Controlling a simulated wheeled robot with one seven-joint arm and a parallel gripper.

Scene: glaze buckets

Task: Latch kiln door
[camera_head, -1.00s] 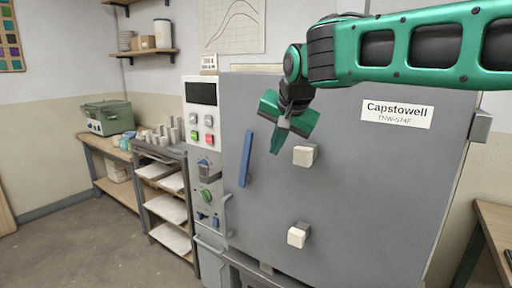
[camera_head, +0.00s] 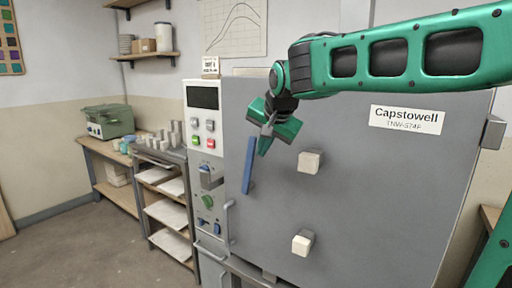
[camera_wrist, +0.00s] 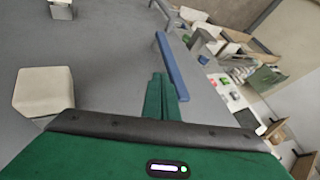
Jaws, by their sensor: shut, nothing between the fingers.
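The large grey kiln door (camera_head: 380,200) stands upright and fills the right half of the head view. A blue handle bar (camera_head: 248,165) is mounted near its left edge, slightly tilted; it also shows in the wrist view (camera_wrist: 177,62). My green gripper (camera_head: 264,148) is in front of the door, just right of the bar's upper end, pointing down. In the wrist view its fingers (camera_wrist: 161,85) lie together, empty, beside the bar. I cannot tell whether they touch it. Whether the door is flush with the kiln's frame is hard to tell.
Two pale blocks, an upper (camera_head: 309,161) and a lower (camera_head: 302,243), stick out from the door. The control panel (camera_head: 205,130) with buttons and switches is left of the door. Farther left are a rack (camera_head: 168,212) and a wooden bench (camera_head: 112,190). Open floor lies at the lower left.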

